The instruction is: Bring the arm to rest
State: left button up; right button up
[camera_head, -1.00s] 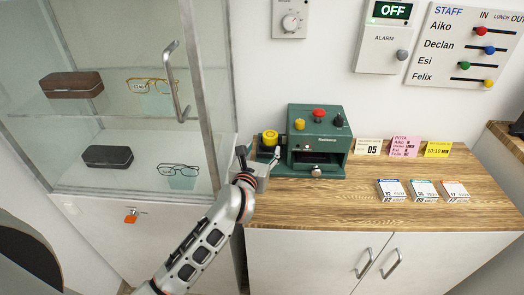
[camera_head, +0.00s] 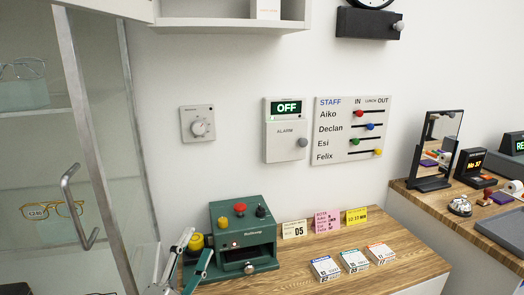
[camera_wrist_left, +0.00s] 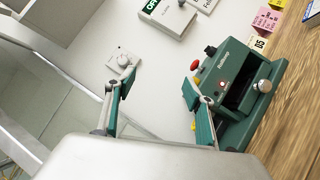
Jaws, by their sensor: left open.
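My left gripper (camera_head: 191,256) is at the bottom of the head view, in front of and left of the green machine (camera_head: 243,258). Its two green-padded fingers are spread apart with nothing between them. In the left wrist view the open fingers (camera_wrist_left: 160,92) frame bare white wall, and the green machine (camera_wrist_left: 240,85) is to their right. Whether the right finger touches the machine cannot be told. Most of my left arm is below the head view's edge. My right gripper is in neither view.
The glass cabinet door with its handle (camera_head: 75,205) is close on the left. The wooden counter (camera_head: 300,270) bears several cards and small boxes (camera_head: 354,260). A dial (camera_head: 198,125), an alarm box (camera_head: 285,140) and a staff board (camera_head: 352,131) hang on the wall. A second counter with a mirror (camera_head: 437,150) is at right.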

pick_arm(q)
jog(key=s+d+f+m+g+h, duration=0.4)
jog(key=s+d+f+m+g, duration=0.3)
jog(key=m, duration=0.8)
jog(key=s+a+f+m+g+y, duration=0.25)
jog(key=s+a+f+m, duration=0.2)
jog(key=f, duration=0.35)
jog(key=s+a+f+m+g+y, duration=0.2)
jog(key=s+a+f+m+y, duration=0.3)
jog(key=a, duration=0.7)
jog(key=s+a+f+m+g+y, duration=0.1)
jog(key=s+a+f+g+y, duration=0.2)
jog(key=s+a+y, duration=0.6)
jog(key=w+d+f+n+t+h, duration=0.3)
jog(key=d+f+h, duration=0.6)
jog(key=d+f, duration=0.4)
jog(key=shift+w+d+f+t, duration=0.15)
jog(key=shift+w+d+t, duration=0.05)
jog(key=shift+d+t, duration=0.4)
